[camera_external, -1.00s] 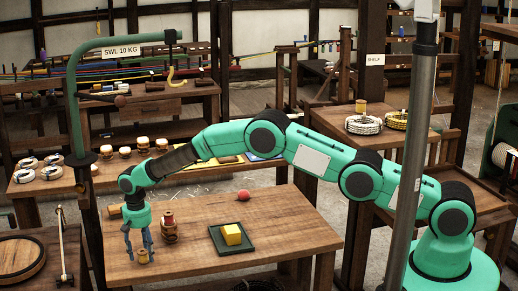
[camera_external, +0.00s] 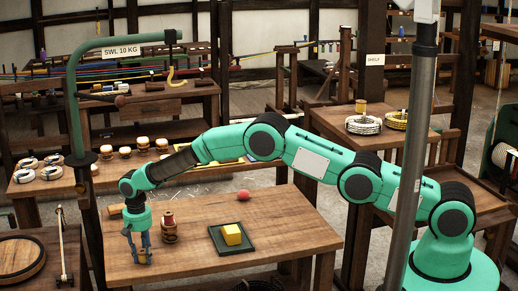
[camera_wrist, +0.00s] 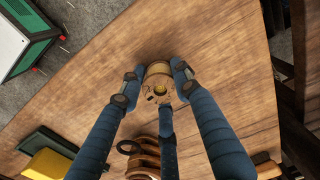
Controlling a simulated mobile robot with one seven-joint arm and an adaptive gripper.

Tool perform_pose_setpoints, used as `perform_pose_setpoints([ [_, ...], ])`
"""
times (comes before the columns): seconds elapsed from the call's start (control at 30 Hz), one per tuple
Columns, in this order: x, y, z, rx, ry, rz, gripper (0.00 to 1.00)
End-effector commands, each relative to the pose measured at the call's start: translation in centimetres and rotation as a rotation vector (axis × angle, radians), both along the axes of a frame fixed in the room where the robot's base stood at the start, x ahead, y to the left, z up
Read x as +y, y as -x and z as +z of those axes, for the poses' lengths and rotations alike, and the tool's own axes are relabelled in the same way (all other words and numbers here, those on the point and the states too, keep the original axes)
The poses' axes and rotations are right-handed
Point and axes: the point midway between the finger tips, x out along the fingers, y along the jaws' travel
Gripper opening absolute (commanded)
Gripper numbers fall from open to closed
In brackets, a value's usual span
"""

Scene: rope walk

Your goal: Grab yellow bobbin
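The bobbin appears to rest on the table.
A green tray (camera_external: 217,239) holding a yellow block (camera_external: 232,235) lies farther right. A red ball (camera_external: 243,195) sits at the back. The right part of the table (camera_external: 290,225) is clear.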

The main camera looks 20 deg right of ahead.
Motion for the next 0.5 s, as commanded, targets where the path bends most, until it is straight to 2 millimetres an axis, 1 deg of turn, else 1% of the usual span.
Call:
perform_pose_setpoints([
  [0.33, 0.01, -0.01, 0.14, 0.0, 0.0, 0.0, 0.12],
  [0.5, 0.05, -0.03, 0.87, -0.001, -0.001, 0.0, 0.12],
])
